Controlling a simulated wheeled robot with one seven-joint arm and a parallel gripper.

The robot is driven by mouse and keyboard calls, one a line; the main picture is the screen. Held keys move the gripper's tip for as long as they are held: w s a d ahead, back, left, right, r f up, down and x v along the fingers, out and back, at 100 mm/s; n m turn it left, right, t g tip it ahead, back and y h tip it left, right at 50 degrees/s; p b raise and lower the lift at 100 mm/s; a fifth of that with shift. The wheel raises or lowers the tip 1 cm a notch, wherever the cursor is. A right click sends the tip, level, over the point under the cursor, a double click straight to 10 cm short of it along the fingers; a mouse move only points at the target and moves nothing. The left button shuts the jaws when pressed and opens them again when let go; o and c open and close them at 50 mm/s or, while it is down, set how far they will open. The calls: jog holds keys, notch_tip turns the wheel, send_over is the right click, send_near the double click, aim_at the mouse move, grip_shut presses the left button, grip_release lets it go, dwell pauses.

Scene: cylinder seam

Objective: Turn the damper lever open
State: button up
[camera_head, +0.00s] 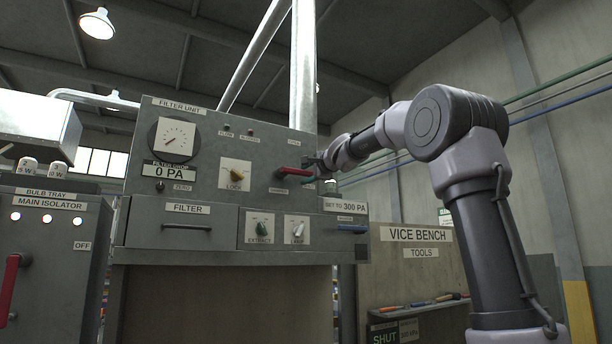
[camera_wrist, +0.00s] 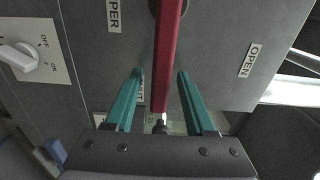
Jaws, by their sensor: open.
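The damper lever (camera_head: 292,172) is a red bar on the grey filter unit panel, lying roughly level with its free end toward the right in the head view. In the wrist view the lever (camera_wrist: 168,50) runs down from the top between my two green fingers. My gripper (camera_wrist: 160,76) is open, with one finger on each side of the bar; a gap shows on both sides. In the head view my gripper (camera_head: 318,172) is small and partly hidden at the lever's right end. An OPEN label (camera_wrist: 250,60) lies to the right of the lever in the wrist view.
The filter unit carries a gauge labelled 0 PA (camera_head: 173,136), a lock knob (camera_head: 235,175), and extract and lamp switches (camera_head: 296,229) below the lever. A main isolator cabinet (camera_head: 60,255) stands at left. A vice bench (camera_head: 420,255) is at right.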

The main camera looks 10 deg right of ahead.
grip_shut()
dwell(1.5)
